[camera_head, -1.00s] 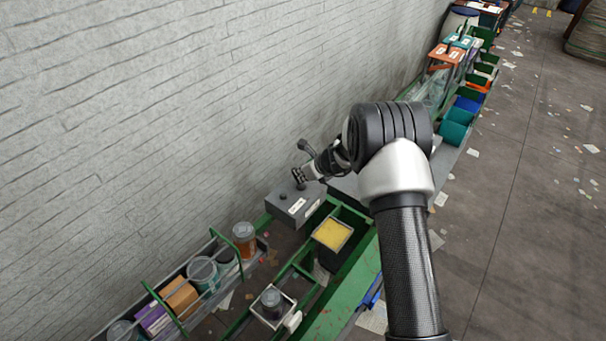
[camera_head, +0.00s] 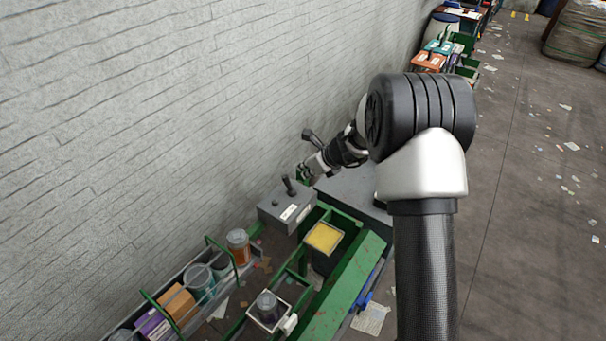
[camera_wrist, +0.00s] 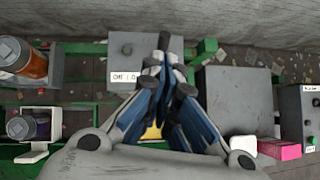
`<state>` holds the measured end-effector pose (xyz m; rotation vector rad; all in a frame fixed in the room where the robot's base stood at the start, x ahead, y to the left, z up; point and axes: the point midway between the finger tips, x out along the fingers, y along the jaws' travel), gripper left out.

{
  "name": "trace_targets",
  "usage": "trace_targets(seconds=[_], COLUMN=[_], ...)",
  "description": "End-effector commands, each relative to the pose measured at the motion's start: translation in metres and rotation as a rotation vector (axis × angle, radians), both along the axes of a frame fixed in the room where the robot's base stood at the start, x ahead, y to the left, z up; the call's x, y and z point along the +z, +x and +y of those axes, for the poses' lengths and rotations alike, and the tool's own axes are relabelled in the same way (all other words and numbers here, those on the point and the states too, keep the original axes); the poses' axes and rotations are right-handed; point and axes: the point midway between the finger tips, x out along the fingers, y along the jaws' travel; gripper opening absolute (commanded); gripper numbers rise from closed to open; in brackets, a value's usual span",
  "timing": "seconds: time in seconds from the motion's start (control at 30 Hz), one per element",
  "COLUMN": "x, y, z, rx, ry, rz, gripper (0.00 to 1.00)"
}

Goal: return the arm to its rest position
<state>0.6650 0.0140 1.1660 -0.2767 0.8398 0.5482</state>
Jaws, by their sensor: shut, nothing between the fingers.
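My gripper (camera_head: 305,173) is small and partly dark in the head view, just above and beyond the grey switch box (camera_head: 287,212). It looks apart from the box's dark lever (camera_head: 290,186), which stands up from the top. In the wrist view my gripper (camera_wrist: 168,82) has its blue-and-grey fingers drawn together with nothing between them. The switch box (camera_wrist: 122,52) lies behind the fingers there, its OFF/ON label partly covered. My arm is bent, with the elbow raised high at the right of the head view.
A green frame holds a yellow-topped container (camera_head: 323,238) and a jar (camera_head: 267,306) in a white holder. A rack (camera_head: 146,299) with jars and boxes stands along the brick wall. A grey box (camera_wrist: 235,98) is right of the fingers. Open floor lies at right.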

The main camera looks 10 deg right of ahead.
Motion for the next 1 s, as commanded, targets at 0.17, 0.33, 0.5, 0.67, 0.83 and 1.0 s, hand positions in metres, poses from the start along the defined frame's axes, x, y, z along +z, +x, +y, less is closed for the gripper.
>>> trace_targets(seconds=[0.17, 0.33, 0.5, 0.67, 0.83, 1.0], x=[0.004, 0.004, 0.004, 0.012, 0.052, 0.096], y=[-0.002, -0.002, -0.002, -0.005, -0.037, -0.108], z=[-0.001, -0.001, -0.001, 0.002, 0.021, 0.043], rx=[-0.001, -0.001, 0.000, 0.036, 0.288, 0.691], ry=[-0.001, 0.000, -0.001, -0.020, -0.157, -0.393], rz=[0.002, 0.001, 0.001, -0.017, -0.114, -0.253], gripper=[0.00, 0.00, 0.00, 0.00, 0.00, 0.00])
